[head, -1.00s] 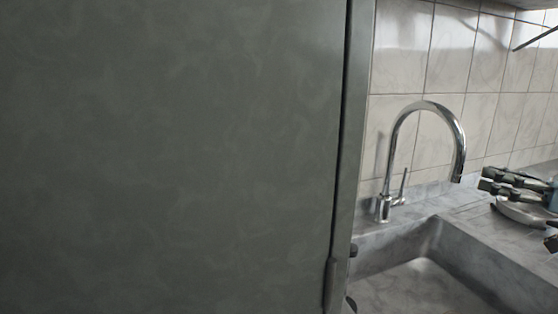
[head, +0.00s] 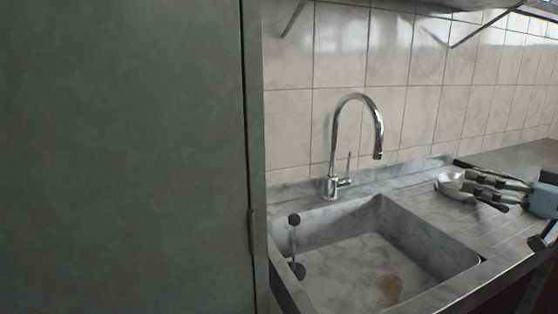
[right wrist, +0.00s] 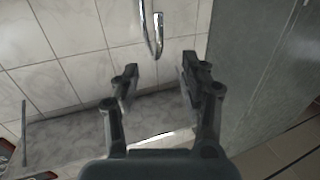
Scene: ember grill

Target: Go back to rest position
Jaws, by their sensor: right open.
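My right gripper (head: 476,182) is at the right of the head view, over the counter beside the sink. Its fingers point left toward the sink side. In the right wrist view its two fingers (right wrist: 158,72) are spread apart with nothing between them. That view also shows the tiled wall and counter beyond the fingers. My left gripper is not in view.
A tall grey-green panel (head: 125,150) fills the left. Right of it are the stone sink (head: 425,235) and chrome faucet (head: 374,115). A dark-capped object (head: 298,270) and brownish item (head: 389,288) are in the sink. A pale round dish (head: 450,186) is near my right gripper.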

